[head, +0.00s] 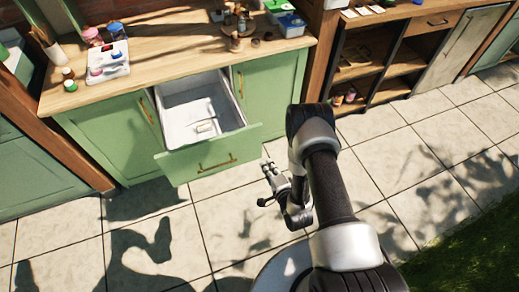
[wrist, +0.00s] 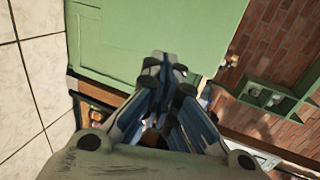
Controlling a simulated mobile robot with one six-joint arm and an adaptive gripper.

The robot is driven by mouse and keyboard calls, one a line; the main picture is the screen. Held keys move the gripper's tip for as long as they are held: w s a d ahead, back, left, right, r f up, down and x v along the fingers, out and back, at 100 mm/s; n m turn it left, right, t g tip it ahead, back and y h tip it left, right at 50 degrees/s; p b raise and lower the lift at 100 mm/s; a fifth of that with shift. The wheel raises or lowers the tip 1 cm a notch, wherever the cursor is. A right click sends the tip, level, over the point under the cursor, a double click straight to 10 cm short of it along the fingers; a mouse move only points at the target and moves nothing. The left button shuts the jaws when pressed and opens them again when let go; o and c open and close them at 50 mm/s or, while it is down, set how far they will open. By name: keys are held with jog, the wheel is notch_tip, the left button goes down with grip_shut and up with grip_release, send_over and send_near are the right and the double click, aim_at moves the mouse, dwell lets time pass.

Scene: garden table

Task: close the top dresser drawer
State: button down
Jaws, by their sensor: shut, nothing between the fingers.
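The green dresser (head: 112,148) has its top drawer (head: 208,155) pulled well out. The drawer has a green front with a brass handle (head: 217,163) and a white inside with a small pale object (head: 205,127) in it. My gripper (head: 267,168) is just right of the drawer front's right end in the head view and looks apart from it. In the wrist view my gripper (wrist: 166,64) is shut and empty, with a green panel (wrist: 150,30) beyond the fingertips. I cannot tell which panel that is.
The wooden countertop (head: 180,55) holds a white tray (head: 108,65), jars, a cup of utensils (head: 50,47) and a blue-green box (head: 290,24). Open shelves (head: 370,60) stand to the right. The tiled floor (head: 160,235) before the dresser is clear; grass (head: 460,255) lies at lower right.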

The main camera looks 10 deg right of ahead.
jog(key=b, duration=0.3)
send_near(255, 143)
jog(key=x, duration=0.5)
jog(key=shift+w+a+f, duration=0.1)
jog(key=shift+w+f, duration=0.05)
jog(key=shift+w+a, duration=0.15)
jog(key=shift+w, duration=0.4)
